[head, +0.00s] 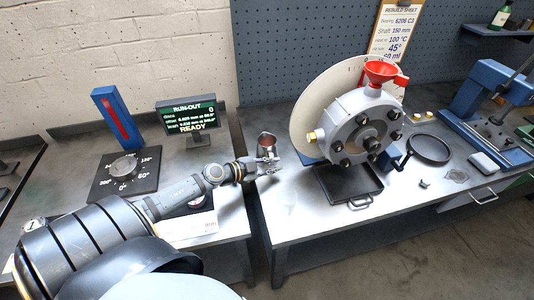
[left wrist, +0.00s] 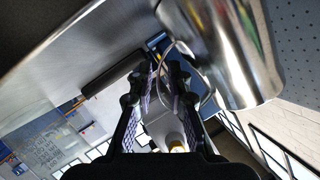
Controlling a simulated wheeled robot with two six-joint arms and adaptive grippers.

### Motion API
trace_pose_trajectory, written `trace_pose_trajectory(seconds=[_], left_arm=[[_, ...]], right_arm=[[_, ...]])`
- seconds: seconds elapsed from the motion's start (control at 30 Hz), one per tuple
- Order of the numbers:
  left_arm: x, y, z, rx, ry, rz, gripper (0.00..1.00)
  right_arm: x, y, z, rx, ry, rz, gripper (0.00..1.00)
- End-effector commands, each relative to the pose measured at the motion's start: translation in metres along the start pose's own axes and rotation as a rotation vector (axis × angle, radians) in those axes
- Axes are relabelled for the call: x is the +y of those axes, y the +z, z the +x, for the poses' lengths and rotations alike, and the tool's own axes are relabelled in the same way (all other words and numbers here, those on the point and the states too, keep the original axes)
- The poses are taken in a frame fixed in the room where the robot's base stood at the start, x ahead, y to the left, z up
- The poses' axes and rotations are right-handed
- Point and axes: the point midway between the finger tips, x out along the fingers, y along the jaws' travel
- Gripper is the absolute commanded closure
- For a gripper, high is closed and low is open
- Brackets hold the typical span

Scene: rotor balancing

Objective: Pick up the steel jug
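The steel jug (head: 266,141) is a small shiny cup standing near the left end of the right-hand bench. In the left wrist view the jug (left wrist: 228,45) fills the upper right, with its thin handle (left wrist: 166,58) toward my fingers. My left gripper (head: 268,164) is right at the jug, on its near side. In the left wrist view the left gripper (left wrist: 160,84) has its two fingers apart, with the handle loop at the gap between them. I cannot tell whether a finger touches the handle. My right gripper is not in view.
The rotor housing (head: 362,125) with its red funnel (head: 380,71) stands right of the jug, a black tray (head: 350,184) below it. The run-out display (head: 187,117) and dial plate (head: 125,173) are on the left bench. A gap separates the benches.

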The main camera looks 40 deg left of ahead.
Motion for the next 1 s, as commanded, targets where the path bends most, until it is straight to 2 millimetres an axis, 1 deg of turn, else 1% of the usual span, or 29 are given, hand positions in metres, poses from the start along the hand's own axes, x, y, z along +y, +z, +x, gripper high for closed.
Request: trace_pose_trajectory(seconds=[0.2,0.23,0.33,0.37,1.0], left_arm=[[0.0005,0.0005,0.0008,-0.001,0.001,0.0,0.83],[0.0005,0.0005,0.0007,-0.001,0.001,0.0,0.84],[0.0005,0.0005,0.0007,-0.001,0.001,0.001,0.98],[0.0005,0.0005,0.0007,-0.001,0.001,0.001,1.0],[-0.0005,-0.0011,0.0006,0.001,0.0,0.003,1.0]], right_arm=[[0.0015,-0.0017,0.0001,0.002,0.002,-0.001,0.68],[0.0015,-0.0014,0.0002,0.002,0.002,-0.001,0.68],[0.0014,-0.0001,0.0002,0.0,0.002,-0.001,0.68],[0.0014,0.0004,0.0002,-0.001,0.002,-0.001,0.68],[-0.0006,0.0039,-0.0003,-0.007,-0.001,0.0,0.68]])
